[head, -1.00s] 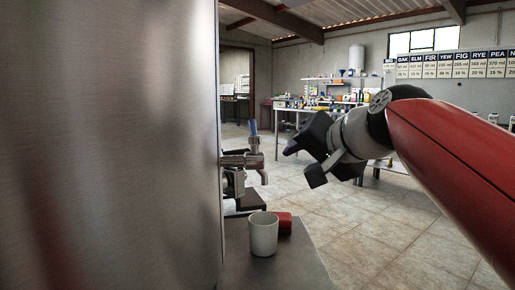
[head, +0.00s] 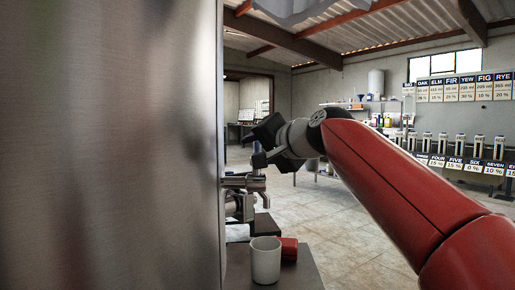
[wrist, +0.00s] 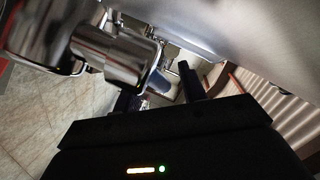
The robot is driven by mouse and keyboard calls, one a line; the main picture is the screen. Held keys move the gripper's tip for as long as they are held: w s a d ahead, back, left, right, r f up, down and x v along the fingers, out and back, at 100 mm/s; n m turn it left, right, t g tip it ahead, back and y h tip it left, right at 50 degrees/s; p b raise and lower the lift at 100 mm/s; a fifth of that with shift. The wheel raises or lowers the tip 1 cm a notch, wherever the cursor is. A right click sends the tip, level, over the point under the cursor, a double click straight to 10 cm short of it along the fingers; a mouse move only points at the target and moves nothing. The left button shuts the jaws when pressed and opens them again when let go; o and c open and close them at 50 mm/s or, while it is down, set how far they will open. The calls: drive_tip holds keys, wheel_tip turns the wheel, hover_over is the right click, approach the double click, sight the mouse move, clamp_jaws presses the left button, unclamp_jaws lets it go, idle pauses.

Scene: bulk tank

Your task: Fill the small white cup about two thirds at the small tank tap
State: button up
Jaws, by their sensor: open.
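The small white cup (head: 265,260) stands upright on a dark metal ledge in the head view, in front of the tap; its contents cannot be seen. The metal tank tap (head: 245,184) sticks out of the tank's side above and behind the cup. My gripper (head: 258,146) is at the top of the tap and hides its blue handle in that view. In the wrist view the blue handle (wrist: 158,82) shows between the two spread fingers of my gripper (wrist: 158,92), with the shiny tap body (wrist: 112,52) to the left. I cannot tell whether a finger touches it.
The big steel tank (head: 110,150) fills the left of the head view. Open tiled floor (head: 350,235) lies to the right. Labelled dispensers (head: 455,145) and signs line the back wall.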

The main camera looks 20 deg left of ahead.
drive_tip(key=shift+c, duration=0.2)
clamp_jaws()
